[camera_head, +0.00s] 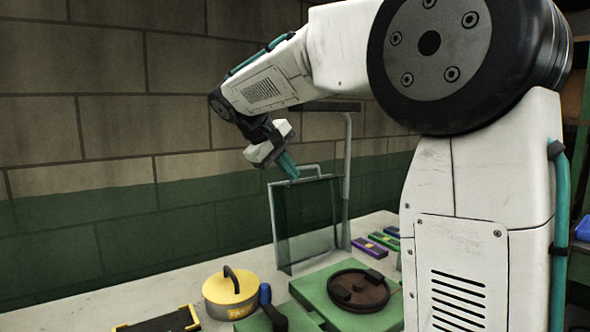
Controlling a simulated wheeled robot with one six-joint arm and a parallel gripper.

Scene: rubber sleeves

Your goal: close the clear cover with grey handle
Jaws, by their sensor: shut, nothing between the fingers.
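The clear cover (307,222) is a see-through pane in a grey frame. It stands upright on the bench, behind the green blocks. Its grey handle (312,168) is on the top edge. My gripper (289,167) reaches in from above with teal fingers, shut and empty. The fingertips are at the cover's top edge, by the left end of the handle. I cannot tell whether they touch it.
A yellow pot (231,297), a black-and-yellow box (163,321) and a green block (318,287) with a dark round disc (358,289) stand in front. Purple bars (370,247) lie right. A grey post (347,165) rises behind the cover. My arm hides the right side.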

